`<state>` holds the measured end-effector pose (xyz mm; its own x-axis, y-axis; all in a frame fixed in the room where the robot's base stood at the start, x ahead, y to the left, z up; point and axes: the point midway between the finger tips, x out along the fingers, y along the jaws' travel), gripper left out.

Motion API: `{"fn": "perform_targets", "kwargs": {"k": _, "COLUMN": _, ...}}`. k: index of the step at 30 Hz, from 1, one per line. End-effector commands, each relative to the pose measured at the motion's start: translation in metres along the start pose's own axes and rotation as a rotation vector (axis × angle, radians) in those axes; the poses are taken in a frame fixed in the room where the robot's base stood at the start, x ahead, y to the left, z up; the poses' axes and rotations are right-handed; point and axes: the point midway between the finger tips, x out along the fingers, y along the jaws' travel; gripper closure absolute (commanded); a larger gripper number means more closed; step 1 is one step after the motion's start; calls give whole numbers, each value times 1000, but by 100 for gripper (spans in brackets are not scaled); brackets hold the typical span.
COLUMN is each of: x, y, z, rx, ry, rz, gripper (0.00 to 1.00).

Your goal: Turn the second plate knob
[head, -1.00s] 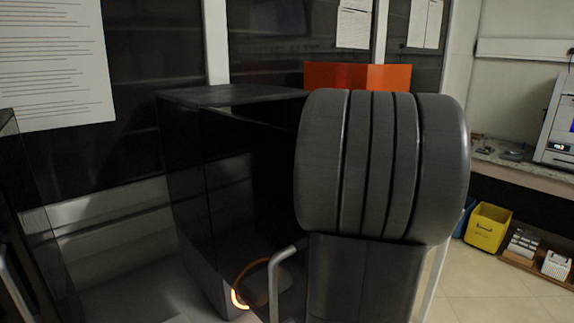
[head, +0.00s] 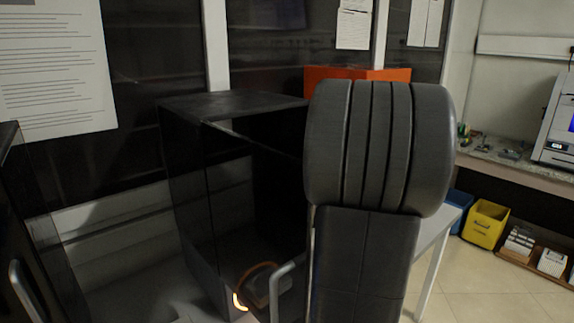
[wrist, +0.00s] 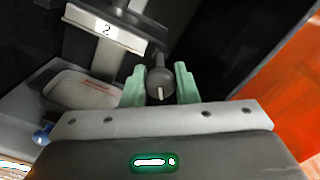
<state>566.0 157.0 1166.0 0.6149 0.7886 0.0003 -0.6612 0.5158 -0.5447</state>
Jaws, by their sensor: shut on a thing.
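In the wrist view, my gripper (wrist: 160,88) has its two green fingers on either side of a round dark knob (wrist: 159,72) with a pale pointer mark. The fingers are shut on the knob. A plate with the label "2" (wrist: 106,30) is just above and to the left of the knob. In the head view, my arm stands in front of the right part of a dark, clear-walled box (head: 235,103), and the gripper and knob are hidden there.
An orange panel (wrist: 285,80) is at the right of the wrist view; an orange box (head: 380,74) stands behind my arm in the head view. A yellow bin (head: 486,224) is on the floor at the right. A bench with a machine (head: 556,125) is at the far right.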

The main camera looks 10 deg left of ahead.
Motion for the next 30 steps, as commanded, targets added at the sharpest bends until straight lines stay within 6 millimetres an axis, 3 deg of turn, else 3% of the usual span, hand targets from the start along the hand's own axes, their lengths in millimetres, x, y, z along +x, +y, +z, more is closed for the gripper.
{"fn": "perform_targets", "kwargs": {"k": 15, "x": -1, "y": 0, "z": 0, "rx": 420, "ry": 5, "rz": 1, "gripper": 96}}
{"fn": "perform_targets", "kwargs": {"k": 30, "x": 0, "y": 1, "z": -2, "rx": 556, "ry": 3, "rz": 0, "gripper": 96}}
